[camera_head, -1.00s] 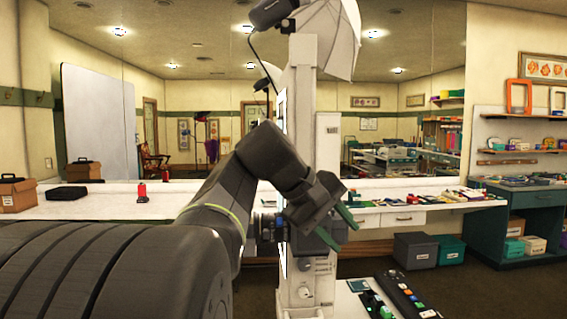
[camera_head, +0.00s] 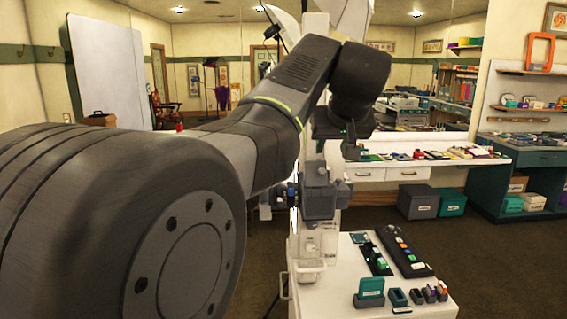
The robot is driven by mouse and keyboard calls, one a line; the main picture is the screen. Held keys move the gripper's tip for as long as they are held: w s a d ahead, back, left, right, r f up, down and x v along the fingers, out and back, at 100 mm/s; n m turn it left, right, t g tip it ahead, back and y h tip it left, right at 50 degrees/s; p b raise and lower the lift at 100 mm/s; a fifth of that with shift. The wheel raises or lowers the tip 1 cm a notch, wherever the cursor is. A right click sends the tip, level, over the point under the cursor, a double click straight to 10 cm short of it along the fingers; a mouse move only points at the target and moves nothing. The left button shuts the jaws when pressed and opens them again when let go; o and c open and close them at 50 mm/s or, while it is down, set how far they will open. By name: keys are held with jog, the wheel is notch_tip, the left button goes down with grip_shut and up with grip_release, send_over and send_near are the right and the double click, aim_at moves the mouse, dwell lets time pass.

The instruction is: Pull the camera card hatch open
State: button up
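A grey boxy device (camera_head: 321,199), which may be the camera, is fixed on the front of the white booth column (camera_head: 309,225). I cannot make out the card hatch or whether it is open or closed. My gripper (camera_head: 343,140) is above the grey device, at the end of my bent arm. It is seen from behind, and its fingers are mostly hidden by the wrist. I cannot see a gap between the fingers or anything held. My arm also covers much of the upper column.
A white table (camera_head: 385,295) at the lower right bears dark button strips (camera_head: 402,250), a green card holder (camera_head: 369,291) and several small items. A counter with drawers (camera_head: 400,173) stands behind, with a grey bin (camera_head: 418,201) and a teal bin (camera_head: 450,201) below. Dark floor is clear at right.

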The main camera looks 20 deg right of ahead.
aim_at(323, 170)
jog(key=p+x, duration=0.1)
jog(key=x, duration=1)
jog(key=shift+d, duration=0.1)
grip_shut()
